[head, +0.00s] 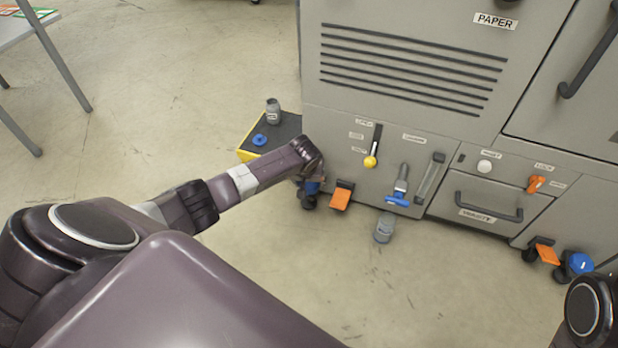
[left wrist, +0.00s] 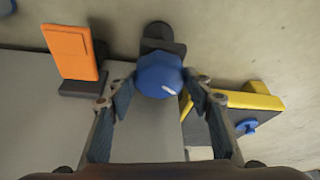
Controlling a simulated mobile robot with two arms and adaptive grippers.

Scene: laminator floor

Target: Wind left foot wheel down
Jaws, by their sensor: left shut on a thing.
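The left foot wheel is a blue faceted knob with a white mark (left wrist: 158,76), beside a black caster at the machine's lower left corner. In the head view only a bit of its blue (head: 312,188) shows under my wrist. My left gripper (left wrist: 158,90) has its two fingers on either side of the wheel, shut on it. In the head view the gripper (head: 310,178) is mostly hidden by its own arm. The right foot wheel (head: 580,263) is blue, at the machine's lower right. My right gripper is not in view.
An orange pedal (head: 341,196) is just right of the left wheel. A black and yellow platform (head: 285,132) with a blue cap (head: 259,140) and grey jar (head: 273,110) lies beside the machine. A grey canister (head: 384,228) stands in front. Open floor lies before the machine.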

